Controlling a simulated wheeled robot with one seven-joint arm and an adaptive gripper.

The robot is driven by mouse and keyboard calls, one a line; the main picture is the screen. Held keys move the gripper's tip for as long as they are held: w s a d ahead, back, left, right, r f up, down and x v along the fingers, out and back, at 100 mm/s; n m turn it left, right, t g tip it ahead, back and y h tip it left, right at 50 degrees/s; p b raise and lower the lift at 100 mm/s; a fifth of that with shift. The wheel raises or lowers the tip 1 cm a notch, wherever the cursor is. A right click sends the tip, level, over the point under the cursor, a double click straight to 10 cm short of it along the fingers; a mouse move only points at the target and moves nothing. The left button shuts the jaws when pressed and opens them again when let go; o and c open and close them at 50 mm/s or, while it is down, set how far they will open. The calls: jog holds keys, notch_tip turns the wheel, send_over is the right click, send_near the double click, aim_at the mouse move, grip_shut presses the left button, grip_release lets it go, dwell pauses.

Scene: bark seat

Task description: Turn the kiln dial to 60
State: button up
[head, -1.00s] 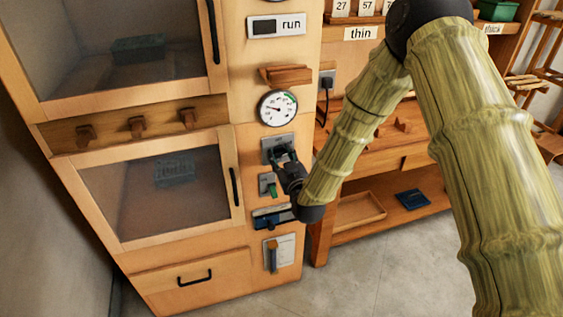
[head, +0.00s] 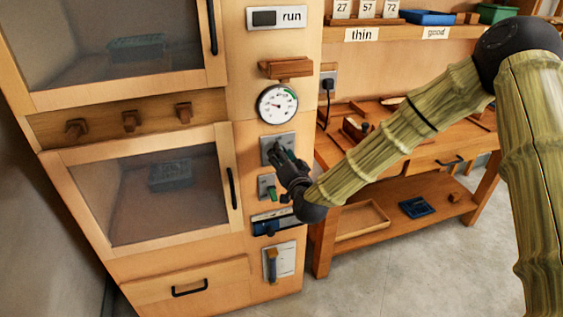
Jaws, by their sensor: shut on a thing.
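The kiln's round white gauge (head: 278,104) has a dark needle and a green band at its upper right; its figures are too small to read. Below it is a grey metal plate (head: 268,142) on the wooden panel. My gripper (head: 280,155) is at this plate, shut on the kiln dial there. The fingers hide the dial, so I cannot read its setting.
A green-handled switch (head: 268,188), a blue-fronted ledge (head: 272,222) and a lever plate (head: 279,261) sit below the gripper. A wooden block (head: 286,68) juts out above the gauge. Glass-doored chambers (head: 165,185) are left, a workbench (head: 400,185) right.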

jog(key=shift+f+m+b, duration=0.1)
jog(key=shift+m+b, duration=2.75)
jog(key=shift+m, duration=1.95)
jog(key=o, duration=1)
jog(key=shift+s, duration=0.1)
jog(key=v, duration=1.2)
